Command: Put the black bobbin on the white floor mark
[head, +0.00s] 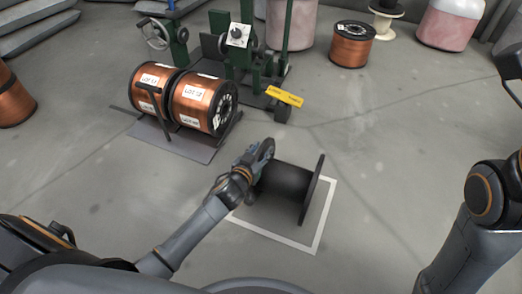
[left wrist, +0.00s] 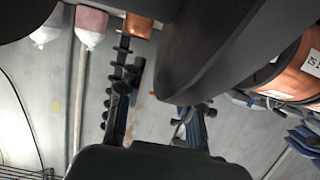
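The black bobbin (head: 287,184) lies on its side within the white floor mark (head: 322,222), a square outline on the grey floor. Its right flange faces right; the left flange is partly hidden by my left gripper (head: 254,160). I cannot tell whether the bobbin fully rests on the floor. In the left wrist view, the fingers of my left gripper (left wrist: 158,95) stand apart with floor visible between them. A large dark rim (left wrist: 205,50), seemingly the bobbin's flange, passes close in front of the right finger. My right gripper is not clearly seen.
Two copper spools (head: 202,104) sit on a grey stand (head: 180,146) at upper left. Behind is a green machine (head: 240,60) with a yellow bar (head: 284,96). Another copper spool (head: 351,46) stands at the back. The floor right of the mark is clear.

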